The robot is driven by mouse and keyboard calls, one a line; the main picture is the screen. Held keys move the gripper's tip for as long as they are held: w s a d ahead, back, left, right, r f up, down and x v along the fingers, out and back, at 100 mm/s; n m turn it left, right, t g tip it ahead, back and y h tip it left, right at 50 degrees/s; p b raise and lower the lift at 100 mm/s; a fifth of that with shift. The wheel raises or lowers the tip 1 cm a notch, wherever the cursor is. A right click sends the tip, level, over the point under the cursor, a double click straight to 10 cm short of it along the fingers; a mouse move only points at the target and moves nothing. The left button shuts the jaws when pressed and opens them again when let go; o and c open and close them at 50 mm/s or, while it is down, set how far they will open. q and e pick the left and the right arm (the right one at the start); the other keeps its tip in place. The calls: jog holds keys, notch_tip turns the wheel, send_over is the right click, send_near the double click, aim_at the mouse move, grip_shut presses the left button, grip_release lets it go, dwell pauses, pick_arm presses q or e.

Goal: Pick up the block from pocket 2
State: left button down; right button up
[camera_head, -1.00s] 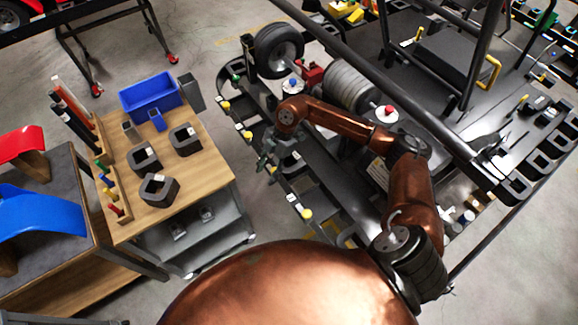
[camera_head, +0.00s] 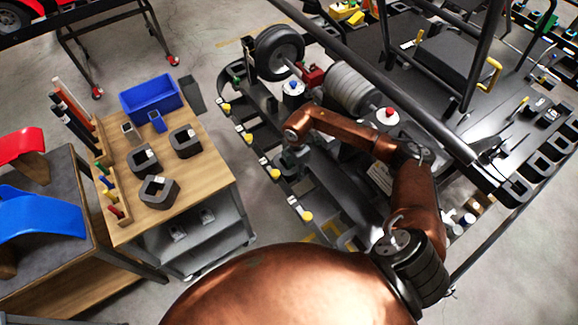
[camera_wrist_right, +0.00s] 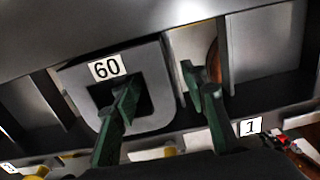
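A grey block labelled 60 (camera_wrist_right: 152,68), with a squarish hole, sits in a pocket of the dark rack in the right wrist view. My right gripper (camera_wrist_right: 160,85) is open, with green fingers. Its left fingertip is over or in the block's hole and its right fingertip is just right of the block, so one block wall lies between them. I cannot tell whether they touch it. A label 1 (camera_wrist_right: 250,127) is on the rack edge at the right; another label at the lower left is unreadable. In the head view the right gripper (camera_head: 290,160) is over the kart's side rack. My left gripper is not in view.
A wooden cart (camera_head: 206,178) at the left holds several dark blocks, a blue bin (camera_head: 151,95) and coloured tools. The kart's wheel (camera_head: 279,51) and frame bars (camera_head: 376,78) stand around my right arm. Grey floor separates cart and kart.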

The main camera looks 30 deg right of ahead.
jog(key=shift+c, duration=0.5)
grip_shut()
jog(key=shift+w, duration=0.1)
dwell(0.4)
